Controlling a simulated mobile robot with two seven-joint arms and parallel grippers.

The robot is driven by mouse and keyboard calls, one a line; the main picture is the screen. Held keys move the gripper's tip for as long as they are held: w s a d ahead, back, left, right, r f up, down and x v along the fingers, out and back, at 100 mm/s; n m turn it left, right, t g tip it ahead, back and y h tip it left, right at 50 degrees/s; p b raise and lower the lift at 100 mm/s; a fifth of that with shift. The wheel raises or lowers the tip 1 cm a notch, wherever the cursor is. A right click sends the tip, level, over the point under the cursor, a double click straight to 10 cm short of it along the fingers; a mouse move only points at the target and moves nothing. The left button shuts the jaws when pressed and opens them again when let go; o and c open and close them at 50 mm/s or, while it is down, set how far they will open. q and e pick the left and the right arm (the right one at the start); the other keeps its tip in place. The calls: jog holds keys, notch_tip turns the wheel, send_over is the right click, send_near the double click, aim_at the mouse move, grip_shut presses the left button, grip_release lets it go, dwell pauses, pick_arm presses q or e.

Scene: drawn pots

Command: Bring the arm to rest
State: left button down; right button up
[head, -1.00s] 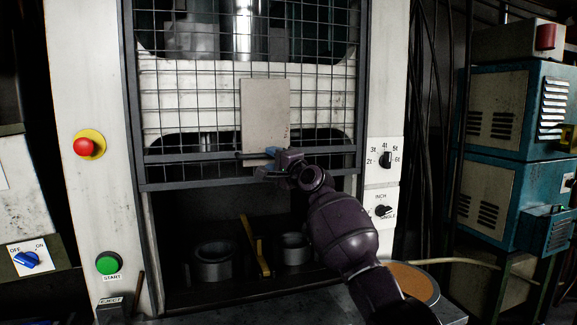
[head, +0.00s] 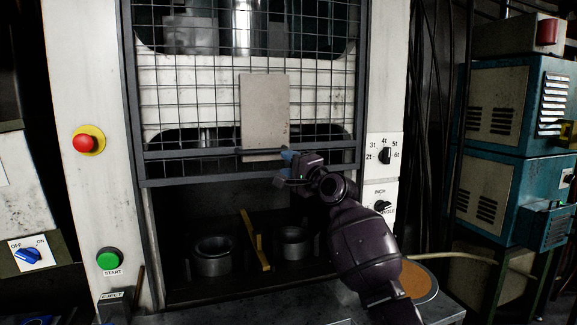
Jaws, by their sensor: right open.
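My right arm rises from the bottom right in the head view. Its gripper (head: 285,168) is open, just in front of the lower bar of the mesh guard (head: 205,100), by the lower right corner of a blank grey plate (head: 265,112). I see nothing held between the fingers. I cannot tell whether a fingertip touches the guard bar. My left gripper is not in view.
Below the guard, the press opening holds two metal rings (head: 212,256) (head: 293,246) and a yellow bar (head: 254,240). A red button (head: 84,143), a green START button (head: 109,259) and dials (head: 385,156) flank it. A round brown-topped disc (head: 413,281) lies at right.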

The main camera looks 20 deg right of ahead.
jog(key=s+d+f+n+h, duration=0.1)
jog(key=s+f+n+h, duration=0.1)
jog(key=s+f+n, duration=0.55)
jog(key=s+d+f+n+h, duration=0.15)
jog(key=s+f, duration=0.25)
jog(key=f, duration=0.6)
jog(key=s+f+n+h, duration=0.2)
jog(key=s+f+n, duration=0.35)
jog(key=f, duration=0.35)
jog(key=s+d+f+g+h, duration=0.1)
jog(key=s+d+f+g, duration=0.1)
jog(key=s+f, duration=1)
jog(key=s+d+f+m+g+h, duration=0.1)
jog(key=s+f+g, duration=0.3)
jog(key=s+f, duration=0.9)
jog(key=s+h, duration=0.1)
jog(key=s, duration=0.4)
jog(key=shift+s+d+f+g, duration=0.15)
jog(key=shift+d+f+g, duration=0.05)
jog(key=shift+d+g, duration=0.15)
